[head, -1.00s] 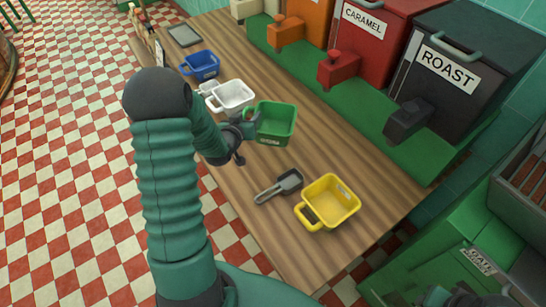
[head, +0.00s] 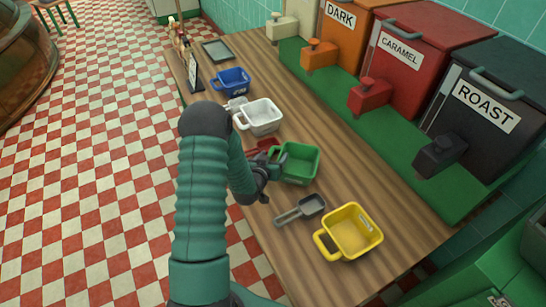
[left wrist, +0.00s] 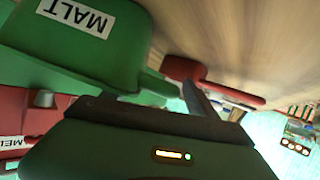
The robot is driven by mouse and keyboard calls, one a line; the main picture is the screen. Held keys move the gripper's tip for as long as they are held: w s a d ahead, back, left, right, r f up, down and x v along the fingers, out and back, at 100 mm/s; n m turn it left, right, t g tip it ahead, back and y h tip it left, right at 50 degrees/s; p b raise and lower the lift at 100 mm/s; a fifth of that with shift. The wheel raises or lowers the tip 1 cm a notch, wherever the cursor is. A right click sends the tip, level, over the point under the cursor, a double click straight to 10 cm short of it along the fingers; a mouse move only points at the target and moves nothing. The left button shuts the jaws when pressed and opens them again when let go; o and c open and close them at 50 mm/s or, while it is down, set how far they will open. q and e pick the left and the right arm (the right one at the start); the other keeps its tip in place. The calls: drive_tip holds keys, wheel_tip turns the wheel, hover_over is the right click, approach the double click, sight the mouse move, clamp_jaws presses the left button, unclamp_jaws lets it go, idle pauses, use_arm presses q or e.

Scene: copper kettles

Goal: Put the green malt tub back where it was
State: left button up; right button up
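The green malt tub (head: 301,163) sits upright on the wooden counter (head: 370,185), between the white tub and the yellow tub. Its MALT label shows upside down in the left wrist view, where the tub (left wrist: 125,45) fills the upper left. My left gripper (head: 271,164) is at the tub's handle side. In the left wrist view its fingers (left wrist: 165,103) stand apart, with the green handle between or just beyond them and a bright gap beside it. The arm partly hides the handle in the head view. My right gripper is not in view.
A red scoop (head: 262,146) lies close behind the green tub. A grey scoop (head: 301,209) and yellow tub (head: 352,232) are nearer. White (head: 262,117) and blue (head: 233,82) tubs stand farther back. Dispensers such as roast (head: 490,105) line the right side.

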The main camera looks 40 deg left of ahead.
use_arm(q)
drive_tip(key=shift+w+d+r, duration=0.15)
drive_tip(key=shift+d+r, duration=0.15)
drive_tip(key=shift+d, duration=0.4)
drive_tip(key=a+v, duration=0.1)
drive_tip(key=v, duration=1)
drive_tip(key=d+m+g+h, duration=0.1)
drive_tip(key=d, duration=0.4)
drive_tip(key=d+m+g+h, duration=0.2)
drive_tip(key=d, duration=0.3)
drive_tip(key=d+m+g+h, duration=0.1)
drive_tip(key=d+g, duration=0.1)
drive_tip(key=d, duration=0.3)
drive_tip(key=shift+w+d+r+m, duration=0.1)
drive_tip(key=shift+w+m, duration=0.15)
drive_tip(key=shift+m, duration=0.15)
drive_tip(key=s+d+r+m+g+h, duration=0.1)
drive_tip(key=s+d+r+m+g, duration=0.1)
drive_tip(key=s+d, duration=0.6)
drive_tip(key=d+r+g, duration=0.1)
drive_tip(key=d+g, duration=0.1)
drive_tip(key=shift+s+d+h, duration=0.25)
drive_tip(key=shift+h, duration=0.15)
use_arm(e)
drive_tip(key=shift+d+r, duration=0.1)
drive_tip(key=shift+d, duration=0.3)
